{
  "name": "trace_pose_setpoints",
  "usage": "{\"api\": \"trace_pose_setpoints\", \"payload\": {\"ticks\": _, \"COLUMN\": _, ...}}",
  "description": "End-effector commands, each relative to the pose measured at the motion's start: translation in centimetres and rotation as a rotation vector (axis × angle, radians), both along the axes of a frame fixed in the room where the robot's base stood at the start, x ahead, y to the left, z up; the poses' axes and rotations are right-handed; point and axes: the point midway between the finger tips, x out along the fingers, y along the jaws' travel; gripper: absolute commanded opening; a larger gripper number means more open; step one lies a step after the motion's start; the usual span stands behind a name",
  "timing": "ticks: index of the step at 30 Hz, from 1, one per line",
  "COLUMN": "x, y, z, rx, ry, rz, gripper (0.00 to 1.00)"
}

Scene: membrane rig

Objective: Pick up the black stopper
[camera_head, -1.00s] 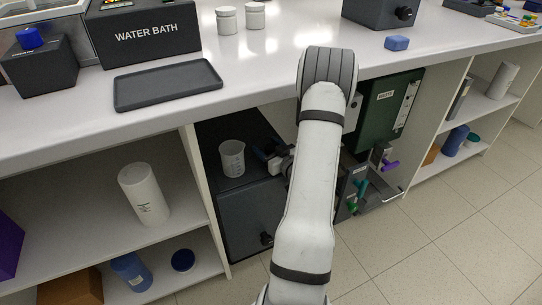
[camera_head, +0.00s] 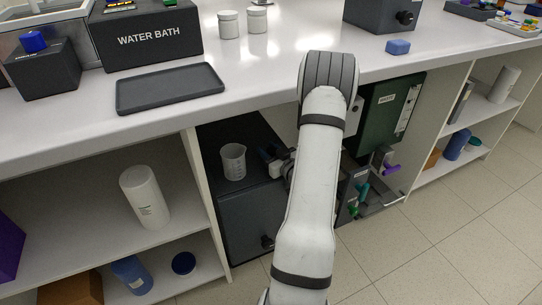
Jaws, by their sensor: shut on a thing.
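My gripper (camera_head: 274,158) shows in the head view just left of my arm, in the opening under the bench. It is small in the picture and partly hidden by my own arm. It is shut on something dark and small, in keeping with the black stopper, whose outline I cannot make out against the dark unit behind. A clear beaker (camera_head: 233,161) stands on top of the dark cabinet (camera_head: 243,216), to the left of my gripper and apart from it.
The white bench top (camera_head: 270,72) overhangs the opening. A dark tray (camera_head: 170,88) lies on it near the edge. A green unit (camera_head: 388,108) with coloured valve handles stands right of my arm. A white shelf wall (camera_head: 205,190) bounds the left.

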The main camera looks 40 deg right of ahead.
Motion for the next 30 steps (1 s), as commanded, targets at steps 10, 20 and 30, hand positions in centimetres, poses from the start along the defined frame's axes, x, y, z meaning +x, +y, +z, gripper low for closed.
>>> {"api": "trace_pose_setpoints", "payload": {"ticks": 10, "x": 0.0, "y": -0.1, "z": 4.7, "rx": -0.003, "ry": -0.002, "rz": -0.001, "gripper": 0.07}}
{"api": "trace_pose_setpoints", "payload": {"ticks": 20, "x": -0.1, "y": -0.1, "z": 9.6, "rx": -0.001, "ry": 0.0, "rz": -0.002, "gripper": 0.07}}
{"api": "trace_pose_setpoints", "payload": {"ticks": 30, "x": -0.1, "y": -0.1, "z": 10.0, "rx": 0.0, "ry": 0.0, "rz": -0.002, "gripper": 0.07}}
